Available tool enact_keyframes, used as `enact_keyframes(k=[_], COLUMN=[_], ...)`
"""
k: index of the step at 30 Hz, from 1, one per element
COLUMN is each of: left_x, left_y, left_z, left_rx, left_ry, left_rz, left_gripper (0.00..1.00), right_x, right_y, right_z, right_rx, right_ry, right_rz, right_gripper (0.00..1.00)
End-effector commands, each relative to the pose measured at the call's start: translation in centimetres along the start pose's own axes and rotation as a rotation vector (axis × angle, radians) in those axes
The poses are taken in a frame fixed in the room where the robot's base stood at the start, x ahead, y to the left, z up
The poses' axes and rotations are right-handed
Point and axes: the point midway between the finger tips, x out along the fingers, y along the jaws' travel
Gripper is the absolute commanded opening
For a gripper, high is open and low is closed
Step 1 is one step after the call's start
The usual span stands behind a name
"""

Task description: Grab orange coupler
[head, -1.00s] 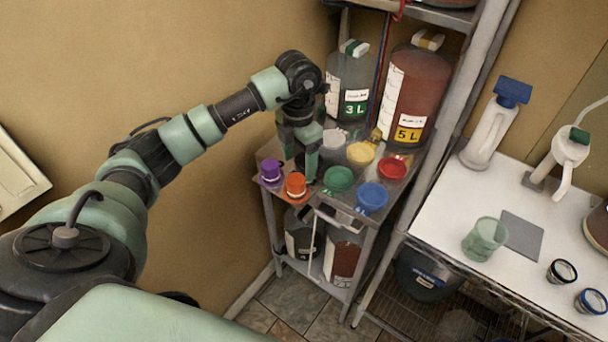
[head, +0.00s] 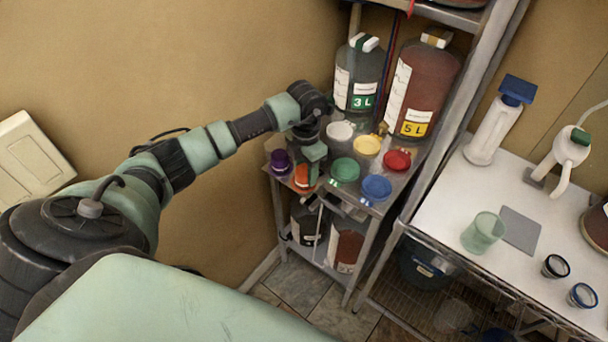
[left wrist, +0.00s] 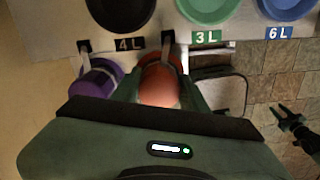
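The orange coupler (head: 302,179) sits at the front left of the small metal shelf's top, just right of the purple coupler (head: 279,162). My left gripper (head: 312,172) is down at the orange coupler, with a finger partly covering it in the head view. In the left wrist view the orange coupler (left wrist: 160,86) lies between the two fingers, one on each side. The fingers look spread around it; firm contact does not show. At the right edge of the wrist view is a dark jointed part, perhaps my right gripper (left wrist: 287,124), too small to read.
White (head: 340,131), yellow (head: 367,145), green (head: 345,169), blue (head: 376,188) and red (head: 397,160) lids lie close by on the shelf top. Large jugs (head: 358,78) stand behind. A white table (head: 445,206) is at the right.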

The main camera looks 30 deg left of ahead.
Motion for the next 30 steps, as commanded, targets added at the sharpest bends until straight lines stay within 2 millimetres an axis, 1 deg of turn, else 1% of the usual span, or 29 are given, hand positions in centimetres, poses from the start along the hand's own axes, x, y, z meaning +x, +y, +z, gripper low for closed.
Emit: enact_keyframes(k=[1, 2, 11, 14, 17, 20, 23, 30], left_x=[0.0, 0.0, -0.2, -0.7, -1.7, -3.4, -5.8, -13.1], left_y=[0.0, 0.0, 0.0, 0.1, 0.1, 0.1, 0.1, 0.1], left_z=[0.0, 0.0, 0.1, 0.1, 0.2, 0.2, 0.2, 0.2], left_rx=[0.0, 0.0, 0.0, 0.0, 0.001, 0.001, 0.001, 0.0], left_ry=[0.0, -0.001, -0.002, -0.003, -0.005, -0.006, -0.008, -0.01], left_rz=[0.0, 0.0, 0.0, 0.001, 0.001, 0.004, 0.004, 0.003], left_gripper=[0.08, 0.0, 0.0, 0.0, 0.0, 0.0, 0.0, 0.0], right_x=[0.0, 0.0, 0.1, 0.3, 0.7, 1.3, 2.2, 4.3], right_y=[0.0, -0.1, -0.1, -0.2, -0.4, -0.5, -0.6, -0.6], right_z=[0.2, 0.3, 0.7, 0.7, 0.7, 0.8, 0.8, 1.1], right_rx=[0.0, 0.001, 0.002, 0.003, 0.003, 0.004, 0.004, 0.004], right_ry=[-0.003, -0.004, -0.01, -0.01, -0.01, -0.01, -0.01, -0.01], right_rz=[0.0, -0.001, -0.002, -0.003, -0.004, -0.005, -0.006, -0.006], right_gripper=[0.36, 0.36, 0.36, 0.36, 0.36, 0.36, 0.36, 0.36])
